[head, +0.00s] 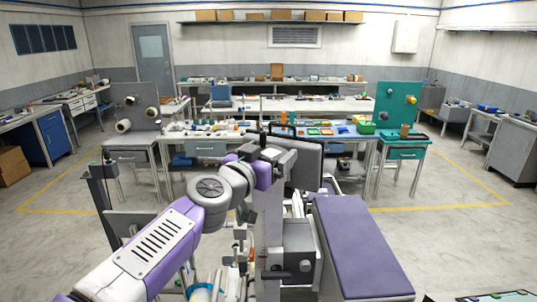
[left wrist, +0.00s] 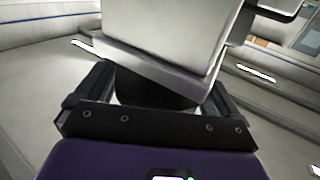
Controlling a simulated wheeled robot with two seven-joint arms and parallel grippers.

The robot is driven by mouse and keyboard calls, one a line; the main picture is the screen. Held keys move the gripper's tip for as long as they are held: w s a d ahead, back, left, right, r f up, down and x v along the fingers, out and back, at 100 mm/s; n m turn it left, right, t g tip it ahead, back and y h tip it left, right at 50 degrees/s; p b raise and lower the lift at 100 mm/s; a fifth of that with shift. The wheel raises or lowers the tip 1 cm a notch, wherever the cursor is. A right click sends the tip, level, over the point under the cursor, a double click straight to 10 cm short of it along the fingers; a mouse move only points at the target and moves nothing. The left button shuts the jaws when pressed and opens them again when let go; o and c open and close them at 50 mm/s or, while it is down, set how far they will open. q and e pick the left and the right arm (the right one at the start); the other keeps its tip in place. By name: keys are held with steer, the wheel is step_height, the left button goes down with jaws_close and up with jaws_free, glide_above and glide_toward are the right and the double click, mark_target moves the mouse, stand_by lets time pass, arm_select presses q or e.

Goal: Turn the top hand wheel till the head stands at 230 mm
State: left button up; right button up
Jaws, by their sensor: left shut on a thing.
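A tall grey column (head: 268,235) with a vertical face stands in front of me in the head view. My left gripper (head: 278,155) is at its top, with the arm coming in from the lower left. In the left wrist view the two black fingers of the left gripper (left wrist: 150,98) close on a dark rounded part (left wrist: 150,88), which looks like the top hand wheel. A pale grey block (left wrist: 165,35) lies just beyond it and hides part of it. The head's reading in millimetres is too small to tell. My right gripper is not in view.
A grey box with a dark knob (head: 305,265) is on the column's right side. A purple padded top (head: 358,245) lies further right. A dark grey panel (head: 306,163) stands close behind the gripper. Benches (head: 210,148) with small items stand behind; open floor (head: 455,200) lies right.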

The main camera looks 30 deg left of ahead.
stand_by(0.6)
arm_select(q)
steer(key=o, duration=0.7)
steer(key=shift+c, duration=0.2)
steer(key=s+b, duration=0.1)
steer(key=s, duration=0.6)
steer(key=shift+s+d, duration=0.15)
steer(key=shift+s, duration=0.15)
